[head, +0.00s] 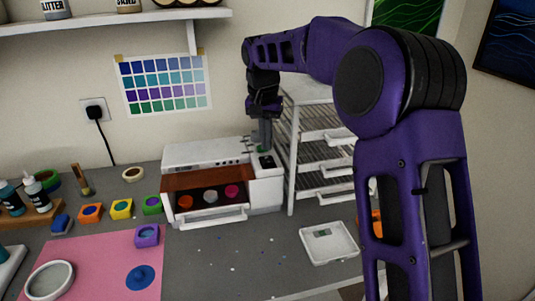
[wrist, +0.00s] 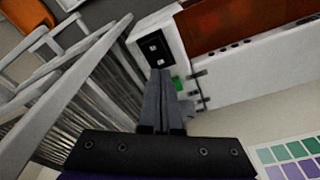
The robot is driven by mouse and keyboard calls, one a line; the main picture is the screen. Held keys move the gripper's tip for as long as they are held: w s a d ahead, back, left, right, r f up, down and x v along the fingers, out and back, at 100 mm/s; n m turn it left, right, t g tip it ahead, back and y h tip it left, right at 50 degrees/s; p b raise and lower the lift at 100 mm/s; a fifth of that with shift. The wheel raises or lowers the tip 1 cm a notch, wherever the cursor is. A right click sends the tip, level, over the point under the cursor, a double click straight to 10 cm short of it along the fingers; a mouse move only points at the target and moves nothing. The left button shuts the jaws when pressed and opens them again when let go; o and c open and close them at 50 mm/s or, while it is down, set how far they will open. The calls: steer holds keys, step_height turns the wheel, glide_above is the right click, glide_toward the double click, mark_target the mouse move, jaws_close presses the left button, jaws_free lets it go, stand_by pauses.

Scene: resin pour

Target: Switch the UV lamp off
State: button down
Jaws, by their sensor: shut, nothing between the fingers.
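The UV lamp (head: 207,152) is a white box with an amber front panel (head: 180,182) on the grey bench. Several coloured round pieces show inside its front. On its right end is a black switch plate (head: 266,162); the wrist view shows this plate (wrist: 155,47) with small light marks on it. My gripper (head: 264,146) points down over that end of the lamp. Its fingers (wrist: 160,74) are together and empty, with their tips at the plate's near edge. I cannot tell whether they touch it. A small green patch (wrist: 177,84) shows beside the fingers.
A white wire rack (head: 291,150) stands close on the right of the lamp. Coloured moulds (head: 121,209) and a pink mat (head: 105,270) lie to the left and front. A white scale (head: 329,243) sits at right front. A wall shelf (head: 120,23) hangs above left.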

mark_target(266, 157)
steer(key=shift+r, duration=2.4)
